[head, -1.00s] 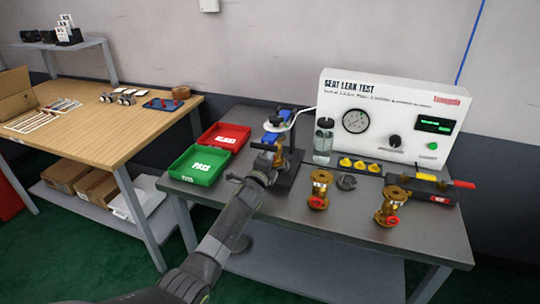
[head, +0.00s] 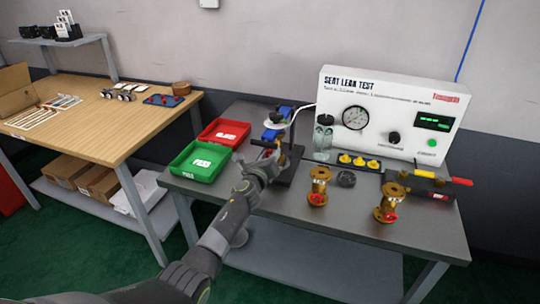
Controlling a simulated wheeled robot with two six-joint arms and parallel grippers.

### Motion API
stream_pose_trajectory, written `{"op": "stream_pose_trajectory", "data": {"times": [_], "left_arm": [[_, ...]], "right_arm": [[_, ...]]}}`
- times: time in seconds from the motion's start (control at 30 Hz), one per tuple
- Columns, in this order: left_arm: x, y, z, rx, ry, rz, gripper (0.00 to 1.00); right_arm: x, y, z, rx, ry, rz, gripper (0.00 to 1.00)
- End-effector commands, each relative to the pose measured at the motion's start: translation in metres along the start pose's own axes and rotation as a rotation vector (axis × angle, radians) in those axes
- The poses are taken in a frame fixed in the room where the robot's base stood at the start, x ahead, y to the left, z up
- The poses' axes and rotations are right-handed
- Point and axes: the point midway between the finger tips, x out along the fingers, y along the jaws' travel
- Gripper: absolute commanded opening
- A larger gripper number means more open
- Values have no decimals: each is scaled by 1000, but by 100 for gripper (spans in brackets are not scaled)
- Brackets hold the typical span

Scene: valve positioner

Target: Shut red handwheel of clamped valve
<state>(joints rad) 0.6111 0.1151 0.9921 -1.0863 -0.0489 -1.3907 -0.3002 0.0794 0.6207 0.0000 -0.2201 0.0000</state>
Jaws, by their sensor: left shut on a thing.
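The clamped valve (head: 284,158) is a small brass body in the blue-topped clamp stand (head: 277,119) at the middle of the grey bench. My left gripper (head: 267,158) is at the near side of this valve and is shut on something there. The red handwheel is hidden behind my gripper and wrist, so I cannot see how far it is turned. Two other brass valves with red handwheels stand loose on the bench, one in the middle (head: 318,186) and one at the right (head: 390,203). My right gripper is not in view.
A white seat leak test box (head: 390,115) stands at the back right. A green tray (head: 195,163) and a red tray (head: 224,132) lie left of the clamp. The bench front is clear.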

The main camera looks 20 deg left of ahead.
Motion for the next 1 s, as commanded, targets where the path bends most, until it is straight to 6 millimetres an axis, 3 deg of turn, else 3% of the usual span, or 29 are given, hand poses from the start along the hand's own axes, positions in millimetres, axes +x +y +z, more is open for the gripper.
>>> {"op": "stream_pose_trajectory", "data": {"times": [0.3,0.8,0.83,1.0], "left_arm": [[0,1,-1,107,2,1,8],[0,1,-2,123,2,1,8],[0,1,-2,123,2,1,33],[0,1,-1,123,2,1,52]], "right_arm": [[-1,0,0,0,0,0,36],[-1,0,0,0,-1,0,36],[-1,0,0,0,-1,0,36],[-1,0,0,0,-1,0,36]]}}
